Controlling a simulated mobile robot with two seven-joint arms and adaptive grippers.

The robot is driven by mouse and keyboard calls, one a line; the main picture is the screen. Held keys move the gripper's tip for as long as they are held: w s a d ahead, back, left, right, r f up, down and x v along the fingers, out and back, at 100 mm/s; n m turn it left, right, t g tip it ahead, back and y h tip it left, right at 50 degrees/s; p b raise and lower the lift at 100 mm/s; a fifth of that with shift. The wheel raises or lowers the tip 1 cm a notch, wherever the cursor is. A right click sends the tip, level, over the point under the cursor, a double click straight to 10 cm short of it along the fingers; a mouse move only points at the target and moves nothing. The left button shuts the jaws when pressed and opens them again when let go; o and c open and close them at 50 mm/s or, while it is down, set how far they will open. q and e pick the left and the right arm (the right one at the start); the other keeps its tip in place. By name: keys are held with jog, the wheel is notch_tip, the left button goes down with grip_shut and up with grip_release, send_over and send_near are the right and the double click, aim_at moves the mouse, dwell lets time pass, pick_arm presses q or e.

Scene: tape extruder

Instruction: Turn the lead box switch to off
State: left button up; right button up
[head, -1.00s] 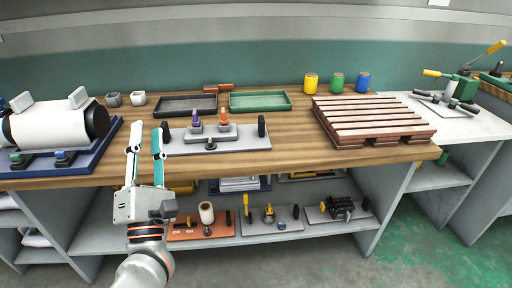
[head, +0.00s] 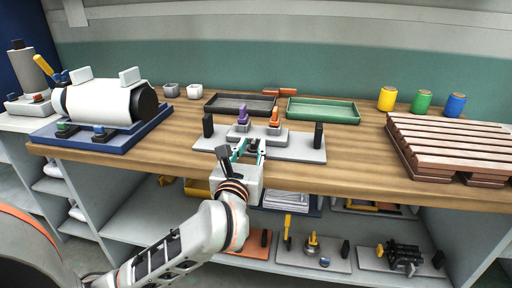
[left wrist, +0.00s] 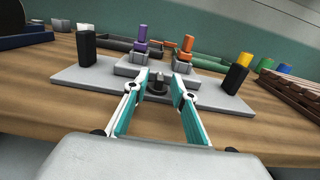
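The lead box is a light grey board (head: 300,150) on the wooden bench, with a black post at each end. It carries a purple plug (head: 242,115) and an orange plug (head: 274,117) on grey blocks. Its switch, a small dark round knob with a lighter top (left wrist: 158,86), stands at the board's front middle in the left wrist view. My left gripper (head: 249,147) is open at the board's front edge. In the left wrist view its teal fingers (left wrist: 159,78) stand on either side of the knob; contact cannot be told. In the head view the gripper mostly hides the knob. My right gripper is out of view.
A black tray (head: 210,103) and a green tray (head: 350,111) lie behind the board. A white cylinder machine (head: 105,103) stands left, a slatted wooden pallet (head: 455,150) right. Yellow, green and blue spools stand at the back right. Shelves below hold more boards.

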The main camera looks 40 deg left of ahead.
pick_arm(q)
jog(key=shift+x, duration=0.85)
grip_shut()
jog(key=shift+r, duration=0.1)
